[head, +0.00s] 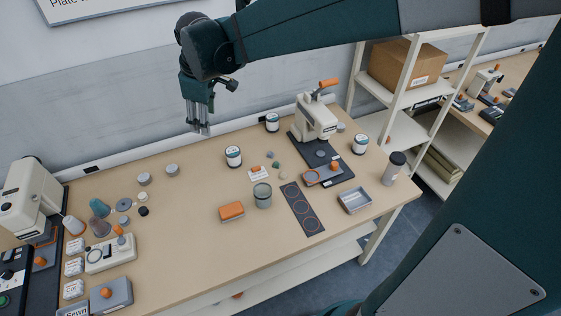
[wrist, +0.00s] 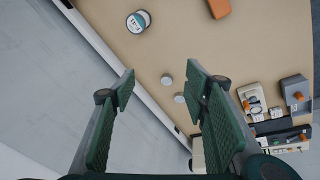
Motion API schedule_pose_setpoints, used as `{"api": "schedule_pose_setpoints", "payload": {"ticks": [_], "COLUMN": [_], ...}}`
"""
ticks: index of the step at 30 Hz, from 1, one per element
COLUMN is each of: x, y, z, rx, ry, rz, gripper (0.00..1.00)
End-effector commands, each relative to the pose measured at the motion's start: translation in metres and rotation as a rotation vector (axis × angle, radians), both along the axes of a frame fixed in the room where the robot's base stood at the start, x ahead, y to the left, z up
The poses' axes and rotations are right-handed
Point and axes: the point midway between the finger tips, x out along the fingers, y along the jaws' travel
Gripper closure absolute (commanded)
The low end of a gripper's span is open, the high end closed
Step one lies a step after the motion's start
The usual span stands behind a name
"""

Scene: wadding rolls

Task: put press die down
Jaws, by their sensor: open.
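My gripper (head: 199,130) is open and empty, high above the back edge of the bench in the head view. In the wrist view its two green fingers (wrist: 161,70) are spread with nothing held. I cannot tell for sure which piece is the press die. Two small grey cylinders (head: 144,178) (head: 172,169) stand on the bench; in the wrist view they (wrist: 166,79) (wrist: 180,98) appear between the fingers, well below. A press (head: 316,118) with an orange handle stands at the right on a dark base, with an orange-knobbed piece (head: 334,167) at its front.
On the wooden bench (head: 190,245) are an orange block (head: 231,211), a grey cup (head: 262,195), a dark strip with rings (head: 302,209), a metal tray (head: 355,200) and labelled jars (head: 233,156). A second machine (head: 30,200) and small parts crowd the left. The front middle is clear.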

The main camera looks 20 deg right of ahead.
Motion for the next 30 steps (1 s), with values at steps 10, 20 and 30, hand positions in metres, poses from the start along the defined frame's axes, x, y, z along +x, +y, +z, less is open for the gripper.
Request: {"api": "schedule_pose_setpoints", "payload": {"ticks": [10, 20, 30], "x": [-0.059, -0.113, -0.169], "y": [-0.037, -0.067, -0.092], "z": [0.022, 0.032, 0.031], "rx": [0.059, 0.122, 0.195], "ry": [-0.056, -0.109, -0.163], "rz": [-0.183, -0.352, -0.523], "gripper": [0.55, 0.55, 0.55]}}
